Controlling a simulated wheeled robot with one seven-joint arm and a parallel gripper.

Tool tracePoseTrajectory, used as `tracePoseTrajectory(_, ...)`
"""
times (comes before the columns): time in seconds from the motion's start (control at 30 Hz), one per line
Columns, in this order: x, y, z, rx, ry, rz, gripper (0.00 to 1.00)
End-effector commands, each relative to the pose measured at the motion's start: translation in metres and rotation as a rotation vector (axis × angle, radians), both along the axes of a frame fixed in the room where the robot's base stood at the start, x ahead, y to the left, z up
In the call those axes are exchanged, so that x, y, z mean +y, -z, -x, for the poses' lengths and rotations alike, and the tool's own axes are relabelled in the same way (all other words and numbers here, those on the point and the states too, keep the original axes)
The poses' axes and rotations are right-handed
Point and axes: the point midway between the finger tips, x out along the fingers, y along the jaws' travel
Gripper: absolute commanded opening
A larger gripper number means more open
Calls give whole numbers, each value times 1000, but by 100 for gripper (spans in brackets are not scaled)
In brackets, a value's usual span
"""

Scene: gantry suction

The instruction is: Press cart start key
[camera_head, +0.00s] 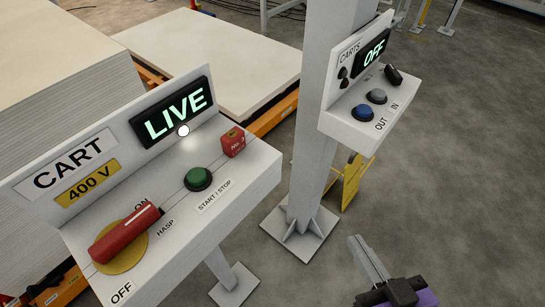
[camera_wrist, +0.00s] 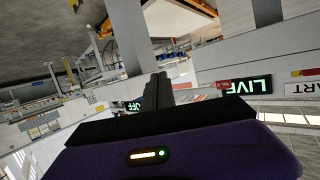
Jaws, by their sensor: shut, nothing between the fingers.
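The cart panel (camera_head: 75,215) is a white sloped box in the head view's left half, marked CART and 400 V. Its display (camera_head: 172,112) reads LIVE in green. A round green button (camera_head: 198,179) sits on its top above the label START / STOP. A red rotary handle (camera_head: 124,232) on a yellow disc lies to its left, its end near ON. My gripper (camera_head: 357,243) is at the lower right, apart from the panel. In the wrist view its fingers (camera_wrist: 157,88) are together and empty; the LIVE display (camera_wrist: 248,86) shows inverted behind.
A second panel (camera_head: 352,122) marked CARTS, reading OFF, with blue (camera_head: 364,112) and grey (camera_head: 377,96) buttons, is mounted on a thick grey post (camera_head: 318,130). The post's base plate stands between my gripper and the cart panel. Pale stacked sheets (camera_head: 215,55) lie behind. Floor at right is clear.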

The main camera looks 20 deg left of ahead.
Motion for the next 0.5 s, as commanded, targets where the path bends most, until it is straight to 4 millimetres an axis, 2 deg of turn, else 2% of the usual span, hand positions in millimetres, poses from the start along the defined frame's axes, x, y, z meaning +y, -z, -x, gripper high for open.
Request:
tracePoseTrajectory(0.03,26,-22,-10,-12,-68,-19,0)
tracePoseTrajectory(0.13,72,-52,-16,-15,-204,-43,0)
tracePoseTrajectory(0.3,140,-103,-5,-30,-425,-77,0)
tracePoseTrajectory(0.4,166,-126,5,-42,-525,-88,0)
tracePoseTrajectory(0.5,182,-141,14,-53,-591,-95,0)
